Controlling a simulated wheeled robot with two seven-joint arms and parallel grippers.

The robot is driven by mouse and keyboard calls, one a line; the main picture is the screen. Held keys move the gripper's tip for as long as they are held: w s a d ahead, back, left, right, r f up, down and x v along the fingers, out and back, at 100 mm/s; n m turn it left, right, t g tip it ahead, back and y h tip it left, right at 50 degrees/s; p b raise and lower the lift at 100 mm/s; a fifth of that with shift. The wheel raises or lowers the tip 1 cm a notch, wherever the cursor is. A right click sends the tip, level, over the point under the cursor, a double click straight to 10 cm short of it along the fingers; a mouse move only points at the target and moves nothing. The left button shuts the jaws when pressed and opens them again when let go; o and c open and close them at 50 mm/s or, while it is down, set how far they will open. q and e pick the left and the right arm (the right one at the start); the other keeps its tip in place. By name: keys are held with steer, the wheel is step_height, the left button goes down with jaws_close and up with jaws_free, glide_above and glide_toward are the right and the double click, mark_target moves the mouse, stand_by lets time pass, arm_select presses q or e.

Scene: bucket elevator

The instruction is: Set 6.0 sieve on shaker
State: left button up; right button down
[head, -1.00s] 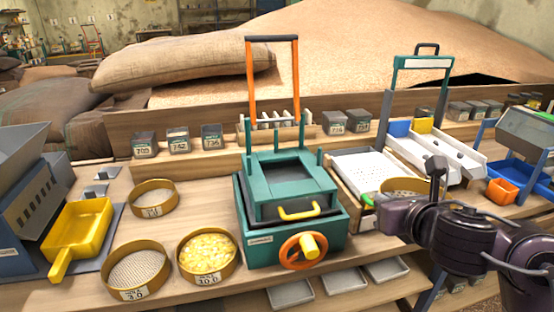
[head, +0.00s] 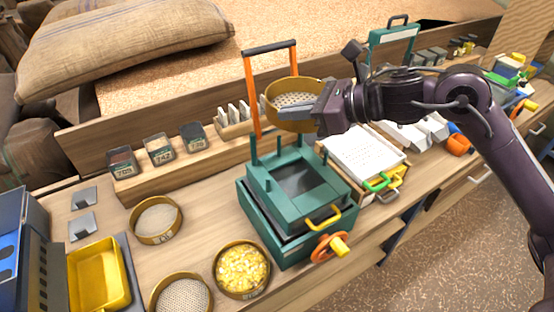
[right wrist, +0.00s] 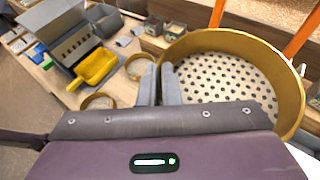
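A brass-rimmed sieve with large round holes (head: 297,98) is held in the air by my right gripper (head: 312,108), above the back of the green shaker (head: 268,217). Its label does not show, so I cannot read its size. In the right wrist view the sieve (right wrist: 238,42) lies right of and beyond the fingers (right wrist: 161,85), which close on its near rim. The shaker has a dark recessed top, an orange upright frame behind, and an orange wheel with a yellow knob in front. The sieve is apart from the shaker top. My left gripper is not in view.
A sieve of yellow kernels (head: 242,269), a finer sieve (head: 182,296) and another sieve (head: 156,219) stand left of the shaker. A yellow scoop (head: 98,275) lies farther left. A white perforated tray (head: 362,152) stands right. The orange frame (head: 252,95) rises close by the held sieve.

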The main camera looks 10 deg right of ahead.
step_height(320, 180, down, 20)
steer(key=p, duration=0.5)
steer(key=shift+r, duration=0.15)
steer(key=shift+s+d, duration=0.1)
steer(key=shift+f+b, duration=0.3)
steer(key=c, duration=1.6)
jaws_free()
steer(key=shift+r, duration=0.15)
